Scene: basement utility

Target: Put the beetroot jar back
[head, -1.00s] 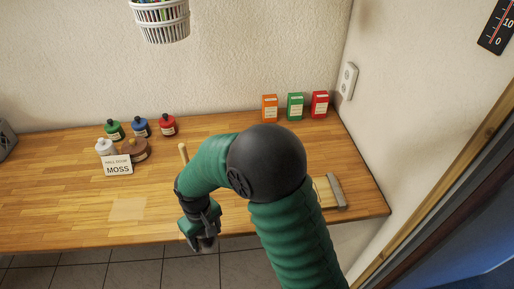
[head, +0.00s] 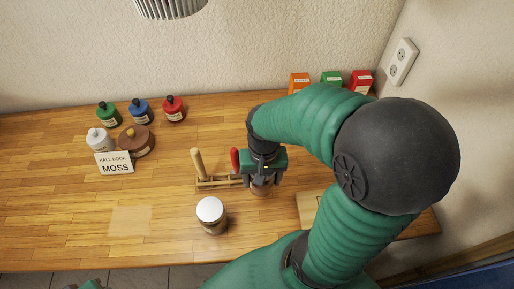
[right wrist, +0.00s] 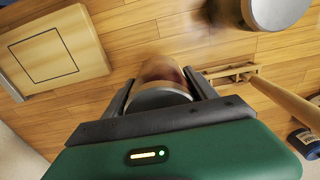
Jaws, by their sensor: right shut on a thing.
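My right gripper (head: 262,182) is shut on a jar (head: 261,188), low over the worktop beside a small wooden rack. The right wrist view shows this jar (right wrist: 162,82) between the fingers, with a grey lid and brown to dark-red sides; no label is readable. I cannot tell whether its base touches the wood. A second jar (head: 211,214) with a white lid stands upright, in front and to the left of the gripper; its lid (right wrist: 275,10) shows in the right wrist view. My left gripper is not in view.
The wooden rack (head: 220,182) has a pale upright peg (head: 198,164) and a red-topped one. A pale wooden board (head: 308,208) lies to the right. Several small bottles, a brown pot (head: 137,141) and a MOSS card (head: 114,163) stand at left. Cartons (head: 299,83) line the back wall.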

